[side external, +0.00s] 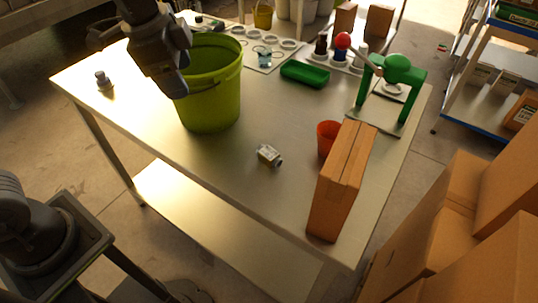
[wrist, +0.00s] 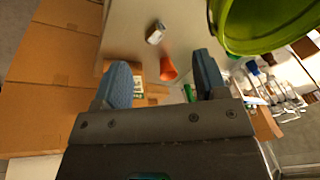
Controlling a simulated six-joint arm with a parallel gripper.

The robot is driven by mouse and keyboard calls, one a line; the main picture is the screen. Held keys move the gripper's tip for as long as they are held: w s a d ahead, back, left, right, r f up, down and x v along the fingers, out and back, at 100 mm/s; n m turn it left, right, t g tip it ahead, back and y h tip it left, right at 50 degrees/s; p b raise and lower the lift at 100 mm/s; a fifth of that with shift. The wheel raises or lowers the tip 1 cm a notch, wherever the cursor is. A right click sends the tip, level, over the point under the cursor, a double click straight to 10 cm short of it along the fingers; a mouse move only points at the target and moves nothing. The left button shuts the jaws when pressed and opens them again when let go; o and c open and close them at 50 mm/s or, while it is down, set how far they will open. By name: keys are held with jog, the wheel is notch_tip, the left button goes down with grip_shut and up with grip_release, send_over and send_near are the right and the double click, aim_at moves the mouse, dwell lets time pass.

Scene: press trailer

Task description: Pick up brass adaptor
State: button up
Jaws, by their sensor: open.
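A small pale metallic fitting (side external: 269,155) lies on its side on the bare middle of the table; it also shows in the wrist view (wrist: 155,32), beyond my fingertips. A second small grey fitting (side external: 103,80) stands near the table's left edge. Neither looks clearly brass-coloured, so I cannot tell for certain which is the brass adaptor. My gripper (wrist: 161,72) is open and empty, with its two blue-grey fingers wide apart. In the side view my arm hangs over the table by the green bucket, well apart from the lying fitting, and the fingertips are not clear there.
A large yellow-green bucket (side external: 208,95) stands close to my arm. A tall cardboard box (side external: 340,185) and an orange cup (side external: 328,138) stand right of the lying fitting. A green press (side external: 398,72), a green tray (side external: 305,74) and a table (side external: 225,165) with clear space around the fitting show too.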

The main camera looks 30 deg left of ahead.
jog(key=w+d+f+m+g, duration=0.1)
jog(key=w+d+f+m, duration=0.2)
jog(key=w+d+m, duration=0.15)
jog(key=m+g, duration=0.2)
jog(key=m, duration=0.4)
send_over(269, 152)
notch_tip(269, 152, down, 6)
jog(key=f, duration=0.1)
jog(key=shift+y, duration=0.3)
notch_tip(269, 152, down, 13)
jog(key=shift+f, duration=0.15)
jog(key=c, duration=1.1)
